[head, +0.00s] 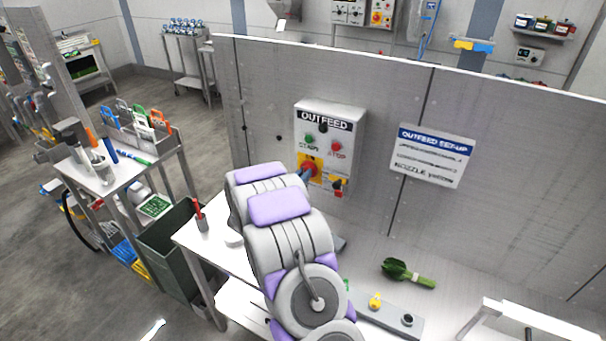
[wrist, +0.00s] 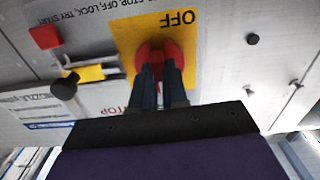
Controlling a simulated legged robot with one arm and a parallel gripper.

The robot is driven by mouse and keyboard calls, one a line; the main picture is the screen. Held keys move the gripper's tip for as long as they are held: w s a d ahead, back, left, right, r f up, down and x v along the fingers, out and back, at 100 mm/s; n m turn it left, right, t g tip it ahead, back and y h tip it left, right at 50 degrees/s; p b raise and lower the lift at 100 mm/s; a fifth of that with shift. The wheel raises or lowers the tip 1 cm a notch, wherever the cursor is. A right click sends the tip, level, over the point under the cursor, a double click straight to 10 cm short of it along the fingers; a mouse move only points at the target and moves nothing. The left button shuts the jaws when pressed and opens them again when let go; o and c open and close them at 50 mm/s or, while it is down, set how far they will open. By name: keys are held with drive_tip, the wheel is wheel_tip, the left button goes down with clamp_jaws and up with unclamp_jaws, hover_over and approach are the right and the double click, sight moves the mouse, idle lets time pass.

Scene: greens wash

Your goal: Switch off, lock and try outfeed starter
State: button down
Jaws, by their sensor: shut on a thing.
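The grey OUTFEED starter box (head: 353,122) is on the steel panel, with a green START button (head: 309,139) and a red STOP button (head: 337,147). Below them is a yellow plate with a red switch handle (head: 312,162). My gripper (wrist: 158,62) is shut on the red handle (wrist: 173,54), its two blue fingers on the handle's sides. The plate (wrist: 125,40) reads OFF beside the handle, upside down in the wrist view.
An OUTFEED SET-UP sign (head: 432,156) is right of the box. A side table with coloured padlocks (head: 158,118) stands left. My arm hides part of the bench.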

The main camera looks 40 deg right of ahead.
drive_tip(key=shift+w+a+n+p, duration=0.1)
drive_tip(key=shift+w+n+p, duration=0.05)
drive_tip(key=shift+n+p, duration=4.35)
drive_tip(key=shift+w+a+n+p, duration=0.1)
drive_tip(key=shift+w+n+p, duration=0.05)
drive_tip(key=shift+n+p, duration=4.3)
drive_tip(key=shift+f, duration=0.15)
drive_tip(key=c, duration=1.2)
unclamp_jaws()
drive_tip(key=shift+w+f+p, duration=0.15)
drive_tip(key=shift+p, duration=0.15)
drive_tip(key=shift+o, duration=0.3)
drive_tip(key=shift+s, duration=0.2)
drive_tip(key=b+v, duration=0.3)
drive_tip(key=v, duration=1.4)
drive_tip(key=shift+a, duration=0.25)
